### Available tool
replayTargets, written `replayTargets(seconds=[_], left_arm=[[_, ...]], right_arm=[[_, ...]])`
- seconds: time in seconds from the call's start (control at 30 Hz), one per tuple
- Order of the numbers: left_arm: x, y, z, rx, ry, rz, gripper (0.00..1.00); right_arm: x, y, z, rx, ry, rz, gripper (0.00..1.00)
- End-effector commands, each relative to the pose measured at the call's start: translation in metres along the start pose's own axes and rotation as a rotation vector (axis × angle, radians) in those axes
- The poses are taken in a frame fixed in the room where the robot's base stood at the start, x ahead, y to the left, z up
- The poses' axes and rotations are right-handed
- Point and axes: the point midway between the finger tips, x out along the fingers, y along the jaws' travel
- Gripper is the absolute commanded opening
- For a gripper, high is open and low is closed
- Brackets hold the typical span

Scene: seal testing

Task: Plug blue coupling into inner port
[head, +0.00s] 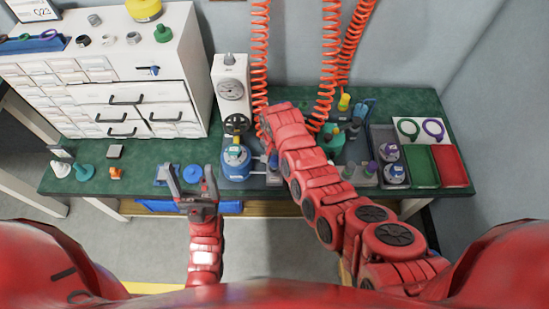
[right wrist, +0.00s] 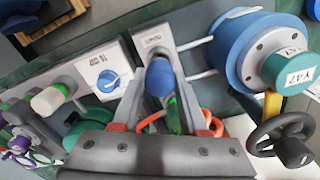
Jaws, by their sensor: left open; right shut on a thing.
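The blue coupling (right wrist: 159,76) is between the fingers of my right gripper (right wrist: 158,88), which is shut on it in the right wrist view. It is in front of a grey labelled block (right wrist: 153,40). Whether it touches the block or sits in a port cannot be told. No inner port opening is clearly visible. My left gripper (head: 194,188) is open and empty, near the bench's front edge, beside a small blue round piece (head: 192,173).
A blue vessel (head: 236,162) with a black handwheel (head: 237,124) stands beside the right arm. Orange coiled hoses (head: 260,50) hang behind. Green (head: 421,166) and red (head: 449,165) trays lie right. The bench's left part has free room.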

Motion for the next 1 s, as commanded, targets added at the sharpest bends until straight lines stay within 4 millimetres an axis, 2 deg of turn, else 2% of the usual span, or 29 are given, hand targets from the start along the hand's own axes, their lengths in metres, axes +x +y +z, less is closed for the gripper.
replayTargets(seconds=[0.87, 0.9, 1.0], left_arm=[[-0.017, 0.001, 0.003, 0.0, 0.0, 0.0, 0.78], [-0.015, 0.001, 0.003, 0.0, 0.0, 0.0, 0.78], [-0.015, 0.001, 0.003, 0.0, 0.0, 0.0, 0.78]], right_arm=[[0.018, 0.0, 0.0, 0.0, 0.0, 0.0, 0.0], [0.017, 0.0, 0.0, 0.0, 0.0, 0.0, 0.5], [0.017, 0.0, 0.0, 0.0, 0.0, 0.0, 0.68]])
